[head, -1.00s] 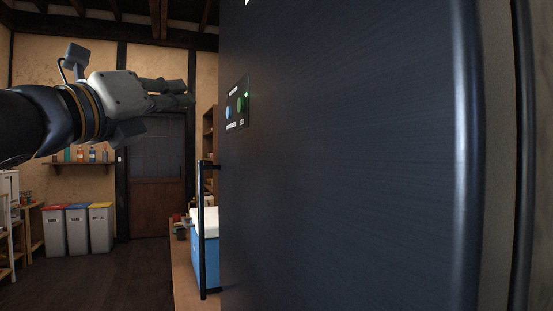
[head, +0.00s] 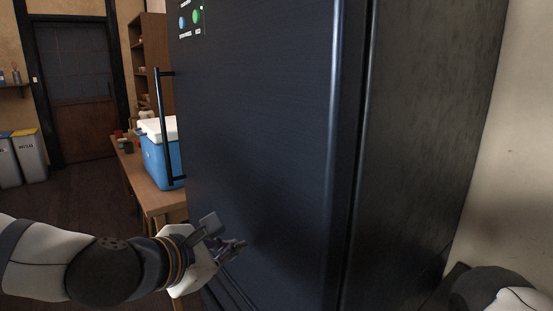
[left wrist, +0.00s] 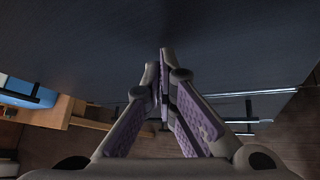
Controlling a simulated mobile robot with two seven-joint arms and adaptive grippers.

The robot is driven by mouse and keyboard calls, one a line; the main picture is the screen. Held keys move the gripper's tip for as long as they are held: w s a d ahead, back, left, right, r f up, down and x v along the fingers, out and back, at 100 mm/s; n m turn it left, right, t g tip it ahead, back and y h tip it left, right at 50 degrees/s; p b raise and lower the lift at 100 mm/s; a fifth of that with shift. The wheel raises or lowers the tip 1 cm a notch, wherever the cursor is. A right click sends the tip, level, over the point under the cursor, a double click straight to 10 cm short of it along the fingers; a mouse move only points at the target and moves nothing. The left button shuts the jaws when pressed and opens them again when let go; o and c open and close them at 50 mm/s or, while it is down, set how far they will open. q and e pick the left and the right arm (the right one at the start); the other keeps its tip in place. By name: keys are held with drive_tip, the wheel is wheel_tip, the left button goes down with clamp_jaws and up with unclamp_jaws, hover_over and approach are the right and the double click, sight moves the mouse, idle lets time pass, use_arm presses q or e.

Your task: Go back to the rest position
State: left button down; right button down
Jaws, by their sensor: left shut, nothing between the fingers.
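My left gripper (head: 238,246) is low in the head view, in front of the dark fridge door (head: 262,130). Its fingers are shut with nothing between them; they also show in the left wrist view (left wrist: 166,62), tips together and purple pads visible. The dark door surface (left wrist: 75,40) fills the top of that view, close to the fingertips; I cannot tell whether they touch it. My right arm shows only as a piece in the bottom right corner of the head view; its gripper is out of view.
A blue cooler (head: 154,160) with a white lid stands on a wooden table (head: 158,200) at left. Grey bins (head: 30,155) stand farther back. A pale wall (head: 510,160) is at right.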

use_arm(q)
drive_tip(key=s+a+f+m+g+y, duration=0.2)
drive_tip(key=s+f+m+g, duration=0.8)
drive_tip(key=s+f, duration=1.4)
drive_tip(key=s+a+f+m+g+y, duration=0.1)
drive_tip(key=s+a+f+m+y, duration=0.1)
drive_tip(key=s+a+m, duration=0.4)
drive_tip(key=s+a+f+m+g+y+p, duration=0.1)
drive_tip(key=s+a+f+m, duration=0.3)
drive_tip(key=s, duration=0.9)
drive_tip(key=a+m+g, duration=0.1)
drive_tip(key=a+m, duration=0.1)
drive_tip(key=m, duration=0.1)
drive_tip(key=shift+s+y, duration=0.25)
drive_tip(key=shift+y, duration=0.15)
use_arm(e)
drive_tip(key=shift+w+r+t, duration=0.4)
drive_tip(key=shift+w+r, duration=0.65)
use_arm(q)
drive_tip(key=shift+a+f, duration=0.1)
